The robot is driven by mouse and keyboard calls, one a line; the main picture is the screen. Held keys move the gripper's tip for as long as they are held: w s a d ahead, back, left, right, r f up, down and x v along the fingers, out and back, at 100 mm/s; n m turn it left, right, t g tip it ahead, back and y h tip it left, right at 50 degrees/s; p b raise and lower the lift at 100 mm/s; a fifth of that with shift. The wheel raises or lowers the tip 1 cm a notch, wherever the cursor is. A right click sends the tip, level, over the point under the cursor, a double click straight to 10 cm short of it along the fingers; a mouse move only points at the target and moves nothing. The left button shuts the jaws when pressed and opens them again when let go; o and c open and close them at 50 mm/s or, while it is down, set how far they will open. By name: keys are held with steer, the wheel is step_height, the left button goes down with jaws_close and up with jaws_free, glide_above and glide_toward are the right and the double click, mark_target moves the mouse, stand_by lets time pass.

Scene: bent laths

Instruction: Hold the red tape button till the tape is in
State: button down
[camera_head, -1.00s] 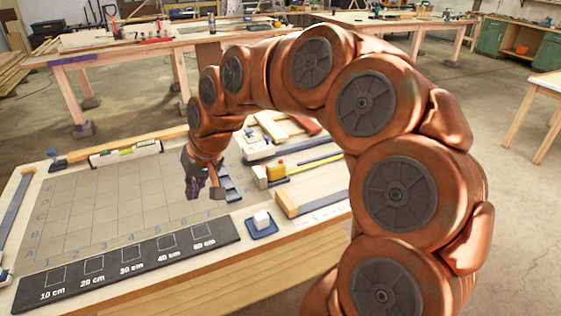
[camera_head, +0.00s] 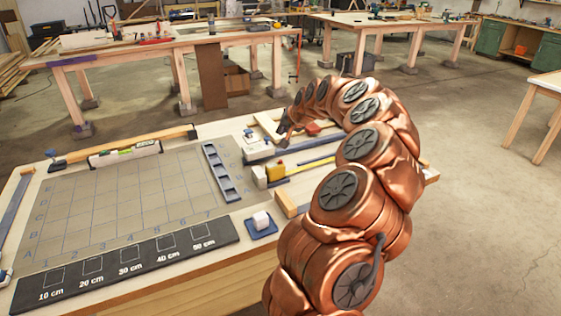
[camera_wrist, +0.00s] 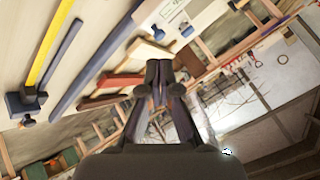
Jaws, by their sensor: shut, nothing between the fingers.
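The yellow tape measure (camera_head: 275,172) sits on the near bench beside a pale block (camera_head: 259,176). Its yellow tape (camera_head: 312,163) is drawn out to the right. The red button is too small to make out clearly. The wrist view shows a yellow strip (camera_wrist: 48,45), but not the tape measure's body. My gripper (camera_head: 282,141) is behind the tape measure, apart from it, over the back right of the bench. In the wrist view my gripper (camera_wrist: 159,75) has its fingers together with nothing between them.
Wooden laths and a red piece (camera_head: 313,128) lie near my gripper. A blue compartment tray (camera_head: 221,172) lies on the gridded board (camera_head: 120,207). A spirit level (camera_head: 125,153) lies at the back left.

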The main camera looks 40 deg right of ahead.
steer(key=shift+f, duration=0.1)
stand_by(0.3)
glide_above(282, 161)
step_height(282, 161, down, 8)
steer(key=shift+r+b, duration=0.2)
steer(key=shift+b, duration=0.2)
steer(key=shift+f, duration=0.5)
steer(key=shift+f+b, duration=0.2)
steer(key=shift+b, duration=0.3)
stand_by(0.7)
steer(key=shift+f+b, duration=0.25)
steer(key=shift+b, duration=0.1)
steer(key=shift+f+b, duration=0.4)
steer(key=shift+f, duration=0.05)
stand_by(0.9)
stand_by(0.4)
steer(key=shift+r, duration=0.95)
